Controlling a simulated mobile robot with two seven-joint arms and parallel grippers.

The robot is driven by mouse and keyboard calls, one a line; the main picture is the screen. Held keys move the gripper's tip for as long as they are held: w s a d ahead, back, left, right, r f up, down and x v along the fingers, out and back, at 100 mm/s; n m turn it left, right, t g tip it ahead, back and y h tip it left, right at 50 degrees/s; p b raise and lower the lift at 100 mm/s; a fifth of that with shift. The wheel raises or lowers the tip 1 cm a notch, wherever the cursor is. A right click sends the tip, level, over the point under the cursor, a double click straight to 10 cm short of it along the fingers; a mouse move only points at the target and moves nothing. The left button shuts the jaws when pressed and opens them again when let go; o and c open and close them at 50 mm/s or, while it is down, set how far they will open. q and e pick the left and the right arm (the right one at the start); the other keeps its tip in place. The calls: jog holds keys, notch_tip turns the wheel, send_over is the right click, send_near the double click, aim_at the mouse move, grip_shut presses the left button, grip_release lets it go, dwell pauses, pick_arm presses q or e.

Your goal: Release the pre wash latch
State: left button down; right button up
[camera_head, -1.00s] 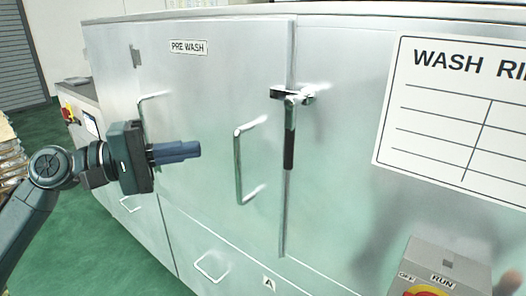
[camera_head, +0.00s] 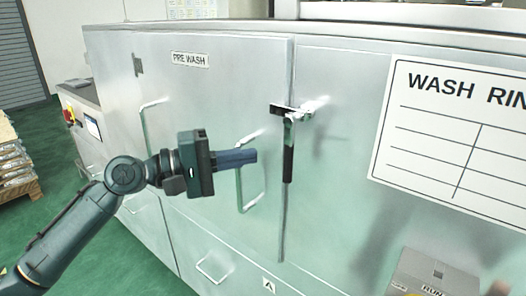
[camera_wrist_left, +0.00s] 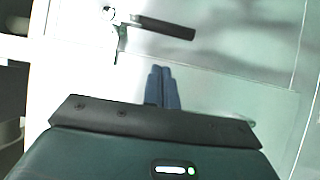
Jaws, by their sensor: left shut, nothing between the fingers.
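The pre wash latch (camera_head: 289,148) is a chrome bracket with a black-gripped lever hanging down at the right edge of the PRE WASH door (camera_head: 190,100). It also shows in the left wrist view, with its dark grip (camera_wrist_left: 165,27) near the top. My left gripper (camera_head: 255,156) is shut and empty, its blue fingers together and pointing right. It is left of the lever, in front of the door's chrome handle (camera_head: 241,182), part of which it hides. In the left wrist view the fingertips (camera_wrist_left: 161,70) are apart from the grip. My right gripper is not in view.
A white WASH RINSE board (camera_head: 455,140) is on the panel to the right. A grey RUN switch box (camera_head: 432,274) stands low at the right. Sacks on a pallet (camera_head: 15,165) and green floor (camera_head: 90,250) lie at the left.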

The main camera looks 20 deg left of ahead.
aim_at(285, 142)
pick_arm(q)
jog(key=d, duration=0.1)
jog(key=d+p, duration=0.1)
jog(key=d, duration=0.2)
jog(key=shift+s+d+p, duration=0.2)
jog(key=shift+s+p, duration=0.05)
jog(key=shift+p, duration=0.1)
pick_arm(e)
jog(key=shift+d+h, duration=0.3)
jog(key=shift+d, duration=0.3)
pick_arm(q)
jog(key=shift+s+d+f+n, duration=0.1)
jog(key=shift+d+f+n, duration=0.1)
jog(key=shift+n, duration=0.2)
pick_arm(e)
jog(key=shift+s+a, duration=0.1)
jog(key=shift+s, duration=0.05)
